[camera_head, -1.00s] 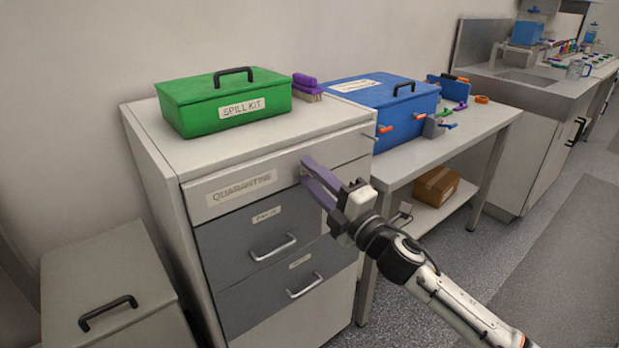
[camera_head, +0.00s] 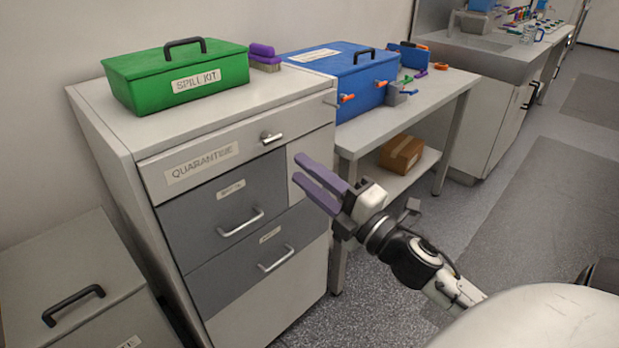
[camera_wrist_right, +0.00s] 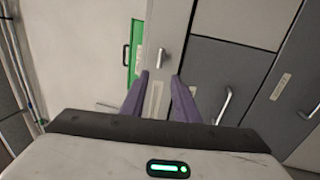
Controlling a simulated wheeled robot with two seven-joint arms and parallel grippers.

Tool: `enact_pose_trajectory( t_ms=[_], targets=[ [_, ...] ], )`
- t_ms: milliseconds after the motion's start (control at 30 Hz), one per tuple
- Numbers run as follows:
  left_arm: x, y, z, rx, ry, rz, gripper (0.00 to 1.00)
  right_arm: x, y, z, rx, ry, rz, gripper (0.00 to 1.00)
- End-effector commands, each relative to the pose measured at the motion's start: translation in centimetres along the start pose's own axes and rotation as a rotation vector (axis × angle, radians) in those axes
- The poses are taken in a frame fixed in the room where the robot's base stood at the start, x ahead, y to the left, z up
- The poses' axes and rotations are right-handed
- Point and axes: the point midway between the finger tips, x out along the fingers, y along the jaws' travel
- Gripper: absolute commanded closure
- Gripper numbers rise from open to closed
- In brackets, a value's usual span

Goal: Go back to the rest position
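My right gripper (camera_head: 312,186) is in front of the cabinet's right side, apart from it, with its two purple fingers spread and nothing between them. In the right wrist view the fingers (camera_wrist_right: 158,92) are also apart, with the handle (camera_wrist_right: 162,57) of the quarantine drawer beyond them. The quarantine drawer (camera_head: 204,166) at the top of the cabinet looks shut, and its small metal handle (camera_head: 271,137) is free. My left gripper is not in view.
A green spill kit box (camera_head: 178,78) and a purple brush (camera_head: 264,56) sit on the cabinet. A blue box (camera_head: 345,85) stands on the bench to the right, above a cardboard box (camera_head: 401,154). A grey lidded bin (camera_head: 75,275) stands at the lower left. Floor is open at right.

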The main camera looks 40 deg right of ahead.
Motion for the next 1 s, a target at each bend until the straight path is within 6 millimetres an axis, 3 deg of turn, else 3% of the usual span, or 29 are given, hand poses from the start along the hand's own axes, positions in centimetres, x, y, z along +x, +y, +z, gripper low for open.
enact_pose_trajectory(
  t_ms=[700, 767, 867, 1000],
  targets=[
    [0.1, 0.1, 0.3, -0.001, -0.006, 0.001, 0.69, -0.6, -0.4, 0.0, 0.019, -0.005, -0.011, 0.72],
    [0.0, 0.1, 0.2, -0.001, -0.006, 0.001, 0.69, -0.9, -1.6, -0.1, 0.076, -0.02, -0.039, 0.72],
    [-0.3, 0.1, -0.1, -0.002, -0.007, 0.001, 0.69, -2.2, -5.8, -0.8, 0.263, -0.074, -0.137, 0.72],
    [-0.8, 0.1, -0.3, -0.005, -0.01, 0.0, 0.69, -6.3, -14.4, -3.9, 0.642, -0.205, -0.349, 0.72]
  ],
)
